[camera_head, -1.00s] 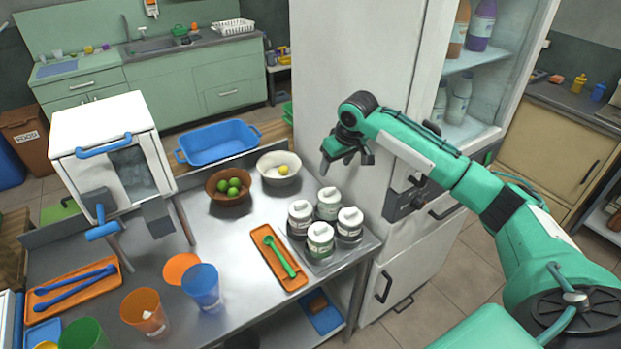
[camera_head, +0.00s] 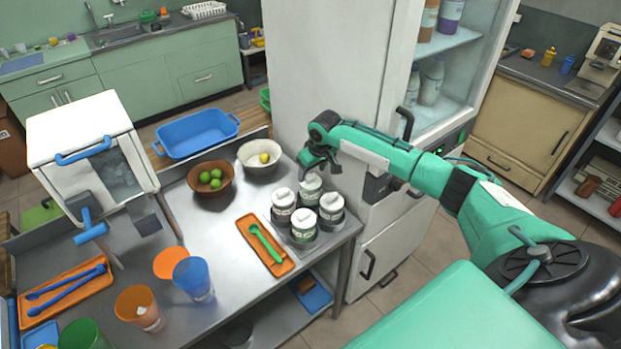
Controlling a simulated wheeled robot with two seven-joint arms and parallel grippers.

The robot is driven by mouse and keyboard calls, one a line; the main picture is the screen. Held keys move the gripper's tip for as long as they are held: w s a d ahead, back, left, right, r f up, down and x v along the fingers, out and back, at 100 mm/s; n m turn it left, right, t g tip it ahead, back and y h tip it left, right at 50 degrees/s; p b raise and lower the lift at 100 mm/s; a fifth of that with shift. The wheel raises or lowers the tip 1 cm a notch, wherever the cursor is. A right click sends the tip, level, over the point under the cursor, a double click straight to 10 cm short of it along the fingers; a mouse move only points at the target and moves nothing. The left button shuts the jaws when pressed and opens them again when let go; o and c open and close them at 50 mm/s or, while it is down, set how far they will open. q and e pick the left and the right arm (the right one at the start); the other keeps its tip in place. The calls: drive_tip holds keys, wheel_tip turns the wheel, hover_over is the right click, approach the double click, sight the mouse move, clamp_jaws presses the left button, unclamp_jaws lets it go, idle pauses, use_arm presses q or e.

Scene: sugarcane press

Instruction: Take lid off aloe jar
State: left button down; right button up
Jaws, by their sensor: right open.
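Several jars with white knobbed lids stand close together on a grey tray at the table's right end. The front jar (camera_head: 304,232) looks green and has its lid (camera_head: 304,217) on; its label is too small to read, so I cannot tell for sure which is the aloe jar. The back jar (camera_head: 311,188), the left jar (camera_head: 283,205) and the right jar (camera_head: 331,208) are lidded too. My right gripper (camera_head: 319,169) is open and empty, pointing down just above and behind the back jar. My left gripper is not in view.
An orange tray (camera_head: 240,225) with a green spoon (camera_head: 266,243) lies left of the jars. A brown bowl of limes (camera_head: 211,191) and a white bowl (camera_head: 247,154) stand behind. The white fridge (camera_head: 330,70) rises close behind the jars. Cups stand at front left.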

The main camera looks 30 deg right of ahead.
drive_tip(key=shift+x, duration=1.2)
drive_tip(key=c, duration=1)
drive_tip(key=shift+r, duration=0.1)
drive_tip(key=shift+c, duration=0.2)
